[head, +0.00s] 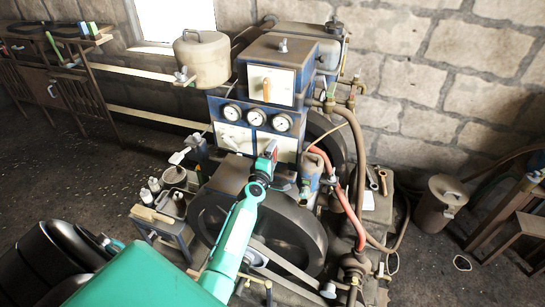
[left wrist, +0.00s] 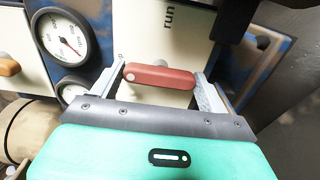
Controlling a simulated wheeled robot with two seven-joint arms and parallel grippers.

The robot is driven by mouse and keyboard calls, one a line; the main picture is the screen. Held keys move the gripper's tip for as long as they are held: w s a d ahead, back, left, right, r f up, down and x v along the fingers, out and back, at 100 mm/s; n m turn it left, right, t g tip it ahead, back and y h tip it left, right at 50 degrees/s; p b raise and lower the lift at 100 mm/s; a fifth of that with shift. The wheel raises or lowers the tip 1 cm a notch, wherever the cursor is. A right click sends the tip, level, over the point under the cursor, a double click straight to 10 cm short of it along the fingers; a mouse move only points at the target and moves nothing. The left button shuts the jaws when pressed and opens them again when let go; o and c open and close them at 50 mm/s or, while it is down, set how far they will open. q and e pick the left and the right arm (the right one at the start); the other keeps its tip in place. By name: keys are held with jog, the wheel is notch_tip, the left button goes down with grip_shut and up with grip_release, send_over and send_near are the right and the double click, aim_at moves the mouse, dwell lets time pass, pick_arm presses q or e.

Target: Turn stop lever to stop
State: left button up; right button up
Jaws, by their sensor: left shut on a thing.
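The stop lever (left wrist: 160,76) is a red, rounded handle on a pale panel (left wrist: 145,40). In the left wrist view it lies nearly level, spanning the space between my left gripper's fingers (left wrist: 163,82), which are shut on its two ends. The word "run" is printed on the panel above the lever; a second, smaller label by the left finger is too partial to read. In the head view my left gripper (head: 268,152) reaches the front panel of the blue engine unit (head: 230,105), below the gauges, and hides much of the lever. My right gripper is not in view.
Several round gauges (head: 257,117) sit above the lever panel. An upper panel carries an orange handle (head: 266,90). A large dark flywheel (head: 210,215) stands below my left arm. A small stand with containers (head: 165,225) is at left.

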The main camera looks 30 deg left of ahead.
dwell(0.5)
pick_arm(q)
jog(key=o, duration=1)
jog(key=shift+s, duration=0.1)
jog(key=b+v, duration=0.2)
jog(key=v, duration=1.1)
jog(key=shift+s, duration=0.35)
jog(key=shift+f, duration=0.1)
